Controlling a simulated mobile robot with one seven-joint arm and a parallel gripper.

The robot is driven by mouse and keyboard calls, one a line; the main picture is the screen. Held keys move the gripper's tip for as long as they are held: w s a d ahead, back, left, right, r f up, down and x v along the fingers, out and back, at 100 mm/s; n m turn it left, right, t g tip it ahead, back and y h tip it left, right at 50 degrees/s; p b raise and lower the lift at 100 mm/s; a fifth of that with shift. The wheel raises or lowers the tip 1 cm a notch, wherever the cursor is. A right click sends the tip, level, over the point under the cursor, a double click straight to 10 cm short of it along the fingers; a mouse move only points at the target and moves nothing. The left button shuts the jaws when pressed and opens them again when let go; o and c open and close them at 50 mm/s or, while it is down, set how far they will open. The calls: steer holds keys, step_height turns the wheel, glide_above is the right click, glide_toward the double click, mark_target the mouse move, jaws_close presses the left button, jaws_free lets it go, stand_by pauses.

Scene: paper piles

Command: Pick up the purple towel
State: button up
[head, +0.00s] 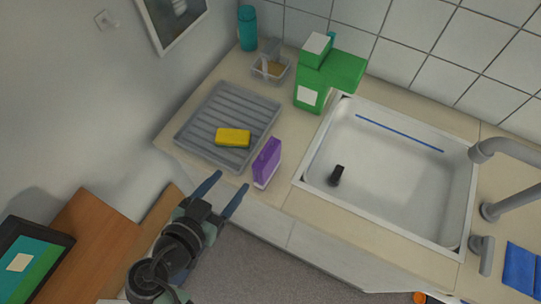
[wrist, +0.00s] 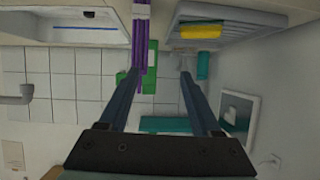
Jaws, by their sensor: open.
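The purple towel (head: 267,162) stands upright like a small folded block on the counter, between the grey drying tray (head: 196,124) and the sink. Its lower edge looks pale. In the wrist view, which looks upside down, the towel shows as purple upright strips (wrist: 140,40) near the tip of the left-hand finger. My gripper (head: 232,180) is open and empty, in front of the counter edge and a little left of the towel in the head view. Its two fingers also show in the wrist view (wrist: 161,74). I cannot tell whether a finger touches the towel.
A yellow sponge (head: 232,137) lies on the tray. A green box-like container (head: 310,94), a teal bottle (head: 247,28) and a small clear holder (head: 271,68) stand behind. The white sink (head: 385,165) with a grey tap (head: 507,148) is at the right.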

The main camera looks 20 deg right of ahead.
mark_target(261, 176)
steer(key=shift+m+g+h, duration=0.3)
steer(key=shift+h, duration=0.3)
steer(key=d+f, duration=0.1)
steer(key=d, duration=0.1)
steer(key=d+f, duration=0.2)
steer(key=d+f+p, duration=0.1)
steer(key=d+f, duration=0.1)
steer(key=shift+w+d, duration=0.2)
steer(key=shift+w, duration=0.1)
steer(key=x, duration=0.1)
steer(key=p+x, duration=0.1)
steer(key=x, duration=0.3)
steer(key=shift+w+r+p, duration=0.3)
steer(key=shift+r, duration=0.1)
steer(key=shift+w+d+f, duration=0.15)
steer(key=shift+d+f, duration=0.05)
steer(key=shift+d, duration=0.05)
jaws_close()
